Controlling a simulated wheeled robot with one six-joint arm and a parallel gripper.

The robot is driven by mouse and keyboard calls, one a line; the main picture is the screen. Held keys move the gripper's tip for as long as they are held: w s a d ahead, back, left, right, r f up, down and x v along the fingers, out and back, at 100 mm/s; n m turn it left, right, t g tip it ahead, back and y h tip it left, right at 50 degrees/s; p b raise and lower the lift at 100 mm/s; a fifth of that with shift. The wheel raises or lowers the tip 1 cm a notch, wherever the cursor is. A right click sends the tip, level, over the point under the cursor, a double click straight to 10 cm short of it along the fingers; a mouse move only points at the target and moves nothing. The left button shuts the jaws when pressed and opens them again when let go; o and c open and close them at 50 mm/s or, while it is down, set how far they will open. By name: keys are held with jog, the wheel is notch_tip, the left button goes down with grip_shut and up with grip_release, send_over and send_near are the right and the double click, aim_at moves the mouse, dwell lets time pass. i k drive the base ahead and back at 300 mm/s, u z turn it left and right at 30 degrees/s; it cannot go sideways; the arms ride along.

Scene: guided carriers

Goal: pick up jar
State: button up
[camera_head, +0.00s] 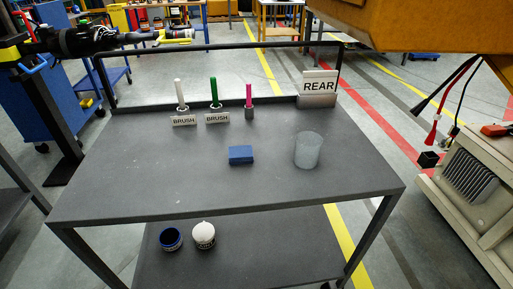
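A grey, translucent, cup-like cylinder (307,150) stands upright on the right part of the grey cart's top (150,165). On the cart's lower shelf (250,255), a small round white-topped jar with a dark lower part (204,235) stands beside a dark blue round container (171,239) that looks open at the top. Labels on both are too small to read. I cannot tell for certain which of these is the task's jar. I cannot make out my gripper in this view.
On the cart top are a blue block (241,154), white (181,95), green (214,93) and pink (249,96) upright handles, BRUSH labels and a REAR sign (319,87). A dark rail runs behind. An orange machine (430,25) and pale unit (470,185) stand right.

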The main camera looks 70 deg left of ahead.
aim_at(308, 144)
jog(key=u, duration=1.55)
jog(key=i, duration=0.95)
jog(key=u, duration=0.35)
